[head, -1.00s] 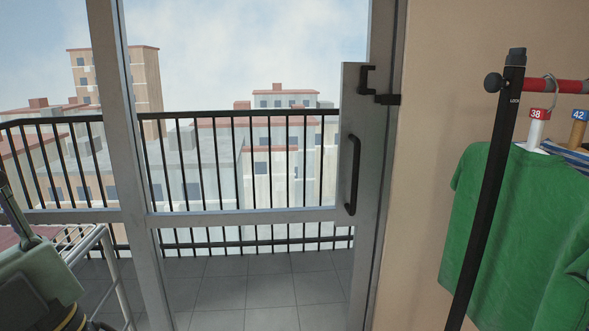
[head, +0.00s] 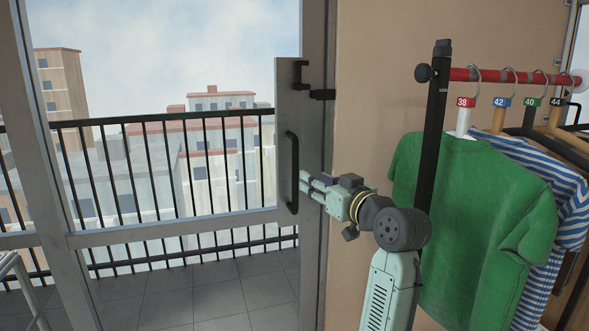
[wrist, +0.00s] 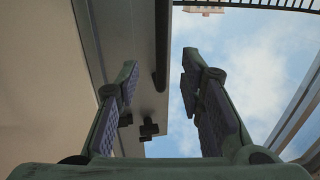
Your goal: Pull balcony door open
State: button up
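The balcony door (head: 70,243) is a grey-framed glass door and looks closed. Its black vertical bar handle (head: 291,172) is on a grey plate at the right side of the door, below a black latch (head: 300,73). My gripper (head: 305,184) points left, its fingertips close to the lower part of the handle. In the wrist view, the two fingers of my gripper (wrist: 160,72) are spread wide and empty. The dark handle (wrist: 161,45) shows between and beyond the fingertips there. I cannot tell whether a finger touches it.
A clothes rack with a black post (head: 432,150) and red rail (head: 505,76) stands at right, close to my arm. A green shirt (head: 470,200) and a striped shirt hang there. A beige wall (head: 365,100) lies behind. A white rack (head: 30,290) is at lower left.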

aim_at(297, 169)
jog(key=p+x, duration=0.2)
jog(key=x, duration=0.7)
jog(key=shift+s+a+r, duration=0.1)
jog(key=shift+s, duration=0.05)
jog(key=shift+w+a+p, duration=0.3)
jog(key=shift+w+p, duration=0.05)
jog(key=shift+w, duration=0.25)
jog(key=shift+c, duration=0.4)
grip_shut()
